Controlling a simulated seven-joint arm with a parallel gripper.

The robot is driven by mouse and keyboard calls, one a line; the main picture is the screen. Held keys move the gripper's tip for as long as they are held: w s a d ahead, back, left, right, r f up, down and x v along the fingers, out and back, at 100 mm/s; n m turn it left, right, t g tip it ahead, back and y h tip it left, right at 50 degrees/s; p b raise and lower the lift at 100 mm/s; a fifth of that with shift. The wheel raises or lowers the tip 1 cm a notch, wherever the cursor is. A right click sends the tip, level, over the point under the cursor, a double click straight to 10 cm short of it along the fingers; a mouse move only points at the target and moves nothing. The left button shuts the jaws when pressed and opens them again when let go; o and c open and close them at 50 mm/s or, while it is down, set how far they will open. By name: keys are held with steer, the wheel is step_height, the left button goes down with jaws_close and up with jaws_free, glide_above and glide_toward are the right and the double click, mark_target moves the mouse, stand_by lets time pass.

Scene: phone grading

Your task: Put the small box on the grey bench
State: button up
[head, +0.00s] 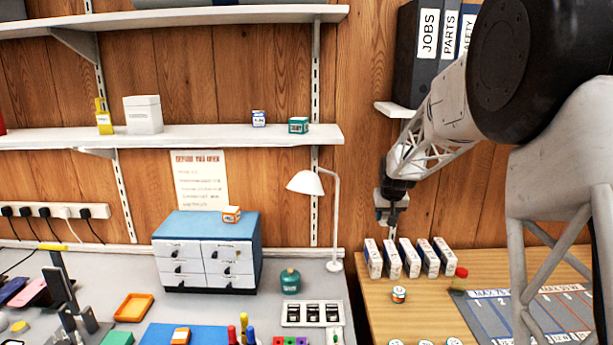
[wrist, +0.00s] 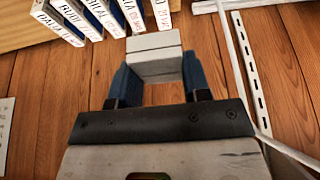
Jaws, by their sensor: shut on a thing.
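My gripper (head: 390,208) is in the air above the left end of the wooden bench, in front of the wood-plank wall. In the wrist view my gripper (wrist: 154,85) has its blue fingers shut on a plain whitish small box (wrist: 153,50), which sticks out past the fingertips. In the head view the held box is small and hard to make out. The grey bench (head: 215,307) lies to the left of my gripper and carries a blue-topped drawer cabinet (head: 207,252).
A white lamp (head: 333,225) stands on the grey bench's right end, beside my gripper. Upright white boxes (head: 411,258) stand in a row below it. A green bottle (head: 290,281) and an orange tray (head: 134,307) are on the grey bench, with bare surface between them.

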steer(key=shift+a, duration=0.1)
steer(key=s+a+f+n+y, duration=0.1)
steer(key=s+a+f, duration=0.2)
steer(key=s+a, duration=0.35)
steer(key=s+a+f+n, duration=0.1)
steer(key=s+a+f, duration=0.25)
steer(key=a, duration=0.55)
steer(key=s+a+r+n, duration=0.1)
steer(key=a+r, duration=0.2)
steer(key=a, duration=0.5)
steer(key=s+a+r, duration=0.2)
steer(key=a+r, duration=0.2)
steer(key=a, duration=0.5)
steer(key=s+a+f+n, duration=0.2)
steer(key=a+f, duration=0.5)
steer(key=a, duration=0.5)
steer(key=s+a+f+n+y, duration=0.1)
steer(key=s+a+f+n, duration=0.1)
steer(key=a+f, duration=0.6)
steer(key=s+a+f+n+g+y, duration=0.1)
steer(key=a+f, duration=0.7)
steer(key=a, duration=1)
steer(key=shift+s+a+n, duration=0.25)
steer(key=shift+s+n, duration=0.25)
steer(key=shift+s, duration=0.8)
steer(key=shift+f, duration=0.1)
steer(key=shift+f, duration=3.2)
